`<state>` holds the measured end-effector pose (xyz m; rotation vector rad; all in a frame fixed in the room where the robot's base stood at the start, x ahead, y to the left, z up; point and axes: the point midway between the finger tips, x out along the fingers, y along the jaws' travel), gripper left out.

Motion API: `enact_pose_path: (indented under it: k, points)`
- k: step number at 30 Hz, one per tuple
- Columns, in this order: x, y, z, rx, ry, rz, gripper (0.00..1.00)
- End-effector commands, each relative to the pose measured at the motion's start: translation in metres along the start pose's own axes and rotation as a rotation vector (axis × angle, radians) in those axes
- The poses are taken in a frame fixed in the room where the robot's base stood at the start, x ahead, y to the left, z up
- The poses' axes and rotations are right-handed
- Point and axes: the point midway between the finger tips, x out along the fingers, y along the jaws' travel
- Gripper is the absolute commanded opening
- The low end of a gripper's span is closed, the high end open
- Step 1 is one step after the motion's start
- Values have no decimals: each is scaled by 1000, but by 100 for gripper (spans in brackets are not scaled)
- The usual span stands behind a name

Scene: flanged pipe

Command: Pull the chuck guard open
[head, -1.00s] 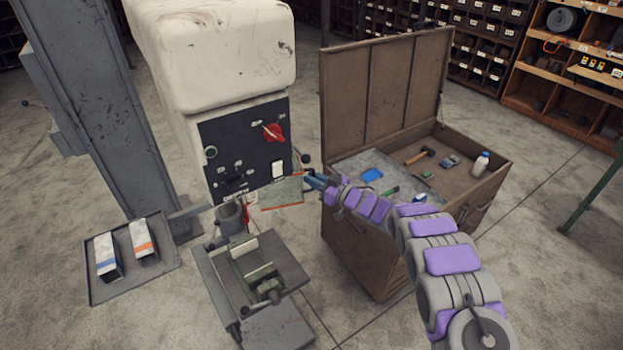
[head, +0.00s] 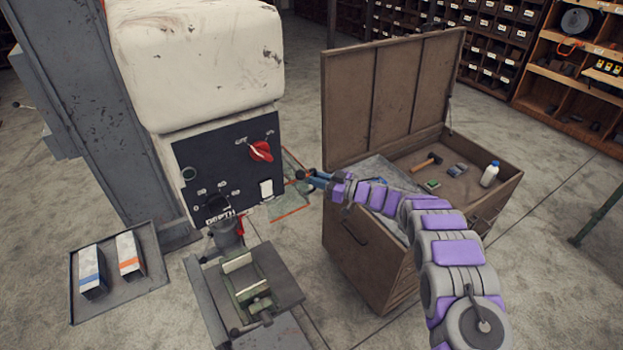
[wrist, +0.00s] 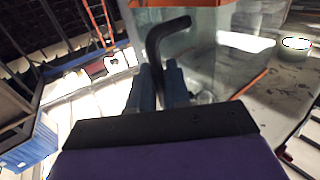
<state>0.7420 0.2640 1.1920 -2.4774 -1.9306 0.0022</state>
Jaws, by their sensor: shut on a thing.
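The chuck guard (head: 291,188) is a clear panel with orange edges, at the right side of the drill press head (head: 225,160). It stands out to the right of the control panel. In the wrist view the clear guard (wrist: 205,60) fills the upper middle, with a bent black handle (wrist: 158,42) in front of it. My gripper (head: 313,176) reaches in from the right, and its blue fingers (wrist: 160,85) are shut on this handle. The chuck (head: 226,232) hangs below the head, partly hidden in shadow.
A vise (head: 252,290) sits on the press table below the chuck. An open brown tool chest (head: 360,255) stands close under my arm, its lid raised behind. A floor tray (head: 150,292) with two boxes lies at left.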

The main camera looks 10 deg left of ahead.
Motion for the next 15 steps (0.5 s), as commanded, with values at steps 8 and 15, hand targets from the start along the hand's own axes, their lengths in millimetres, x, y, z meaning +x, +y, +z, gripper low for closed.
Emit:
enact_pose_path:
  k: [8,15]
  points:
    - [1,0,0,0,-1,-2,0]
    - [1,0,0,0,0,-1,29]
